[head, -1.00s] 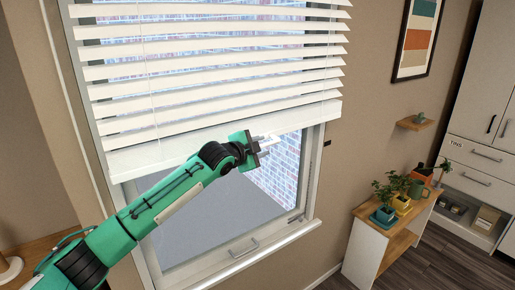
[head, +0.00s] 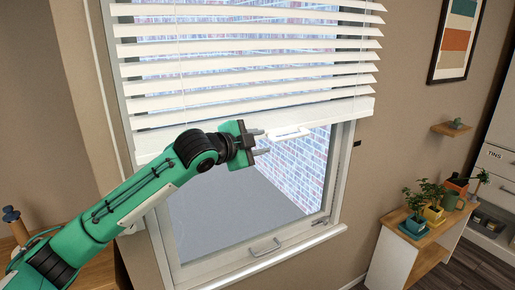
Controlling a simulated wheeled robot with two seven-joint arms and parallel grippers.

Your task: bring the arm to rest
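My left arm comes in from the lower left. My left gripper (head: 262,142) is in front of the window, just below the bottom rail of the white blind (head: 250,68). Its two fingers point right and are apart, with nothing between them. A white handle (head: 290,134) hangs at the blind's bottom rail, just right of the fingertips; I see a small gap between them. The blind covers the upper part of the window and the lower pane is bare. My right gripper is not in view.
The window's lower handle (head: 264,247) is on the bottom frame. At the right stands a low cabinet (head: 392,258) with potted plants (head: 432,213). A small wall shelf (head: 452,129) and a framed picture (head: 456,38) are above it. A wooden surface (head: 98,272) is at the lower left.

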